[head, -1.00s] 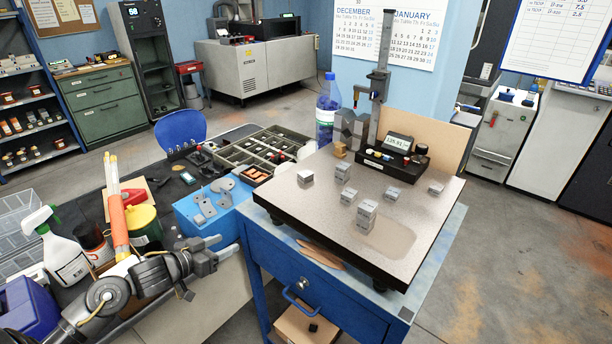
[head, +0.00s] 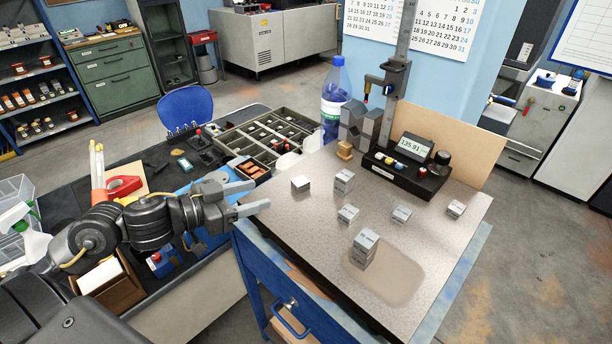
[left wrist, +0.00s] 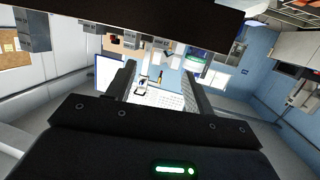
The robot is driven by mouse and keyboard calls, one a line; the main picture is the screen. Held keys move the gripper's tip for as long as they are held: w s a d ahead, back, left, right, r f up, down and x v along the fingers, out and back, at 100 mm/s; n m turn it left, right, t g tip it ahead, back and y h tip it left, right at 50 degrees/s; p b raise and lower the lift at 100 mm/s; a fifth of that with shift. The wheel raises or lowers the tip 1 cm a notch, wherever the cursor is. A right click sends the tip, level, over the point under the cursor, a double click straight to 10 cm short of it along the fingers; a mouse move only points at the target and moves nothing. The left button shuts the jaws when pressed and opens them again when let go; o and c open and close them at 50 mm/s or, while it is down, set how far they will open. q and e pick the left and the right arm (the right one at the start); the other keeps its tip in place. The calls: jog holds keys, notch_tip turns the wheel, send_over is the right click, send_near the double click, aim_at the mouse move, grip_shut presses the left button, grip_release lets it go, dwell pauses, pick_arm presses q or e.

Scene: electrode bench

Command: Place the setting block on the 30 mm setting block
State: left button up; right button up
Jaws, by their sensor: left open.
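Several small grey metal blocks stand on the speckled surface plate (head: 310,225). A lone block (head: 301,183) is nearest my left gripper. Others are a taller-looking block (head: 344,181), a block in the middle (head: 348,213) and two to the right (head: 401,214) (head: 456,208). At the front, blocks stand in a stack (head: 364,248). Their size marks are too small to read, so I cannot tell which is the 30 mm setting block. My left gripper (head: 257,198) is open and empty at the plate's left edge, left of the lone block. Its fingers also show in the left wrist view (left wrist: 160,90).
A height gauge stand (head: 397,80) and a black display unit (head: 411,170) stand at the plate's back. A brass-coloured piece (head: 345,150) and a blue-capped bottle (head: 335,100) are nearby. A compartment tray (head: 270,135) lies left.

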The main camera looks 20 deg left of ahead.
aim_at(296, 183)
pick_arm(q)
jog(key=shift+w+d+f+b, duration=0.15)
jog(key=shift+w+d+b, duration=0.2)
jog(key=shift+b, duration=0.7)
jog(key=b+x, duration=0.1)
jog(key=x, duration=0.2)
jog(key=shift+a, duration=0.15)
jog(key=shift+w+d+b, duration=0.35)
jog(key=shift+w, duration=0.1)
jog(key=shift+w+d, duration=0.15)
jog(key=shift+w, duration=0.05)
pick_arm(e)
jog(key=f, duration=0.1)
jog(key=s+f, duration=0.1)
jog(key=f, duration=0.2)
jog(key=shift+s+d, duration=0.1)
jog(key=shift+s, duration=0.2)
pick_arm(q)
jog(key=shift+w+d, duration=0.1)
jog(key=shift+w, duration=0.15)
jog(key=x, duration=0.4)
jog(key=shift+w+d+f+p, duration=0.1)
jog(key=shift+w+p, duration=0.25)
jog(key=shift+p, duration=0.05)
jog(key=shift+s, duration=0.1)
jog(key=shift+c, duration=0.7)
grip_shut()
pick_arm(e)
jog(key=shift+s+r, duration=0.1)
jog(key=shift+r, duration=0.35)
